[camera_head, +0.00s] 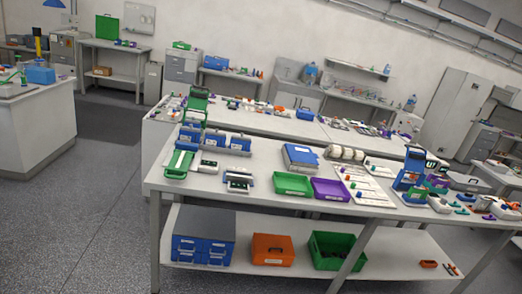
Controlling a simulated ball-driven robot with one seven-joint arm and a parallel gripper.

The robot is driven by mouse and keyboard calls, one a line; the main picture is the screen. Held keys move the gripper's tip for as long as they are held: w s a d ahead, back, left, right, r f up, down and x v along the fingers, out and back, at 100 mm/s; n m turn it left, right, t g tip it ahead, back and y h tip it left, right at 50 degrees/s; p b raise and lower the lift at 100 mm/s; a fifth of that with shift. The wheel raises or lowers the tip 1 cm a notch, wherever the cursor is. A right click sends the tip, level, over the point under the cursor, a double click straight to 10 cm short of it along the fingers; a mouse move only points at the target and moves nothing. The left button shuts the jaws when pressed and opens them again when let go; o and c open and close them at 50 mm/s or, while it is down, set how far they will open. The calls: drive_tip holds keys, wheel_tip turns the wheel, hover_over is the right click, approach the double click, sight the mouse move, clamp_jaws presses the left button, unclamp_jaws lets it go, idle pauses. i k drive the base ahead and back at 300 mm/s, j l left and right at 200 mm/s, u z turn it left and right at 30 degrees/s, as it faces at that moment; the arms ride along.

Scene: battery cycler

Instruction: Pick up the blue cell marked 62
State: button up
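No cell marked 62 can be made out; the markings are too small to read at this distance. Several small coloured items, some blue, lie on white boards (372,194) on the long white bench (262,201) in the middle of the view. Blue units (240,142) stand at the bench's left, and a blue stand (409,177) is at its right. I cannot tell whether any of these hold cells. My gripper is not in view.
On the bench are a green tray (293,184), a purple tray (331,190) and a blue box (300,156). The shelf below holds a blue drawer box (204,236), an orange box (272,249) and a green crate (337,250). Open floor (75,225) lies left.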

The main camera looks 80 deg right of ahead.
sight(234, 144)
drive_tip(key=z, duration=1.95)
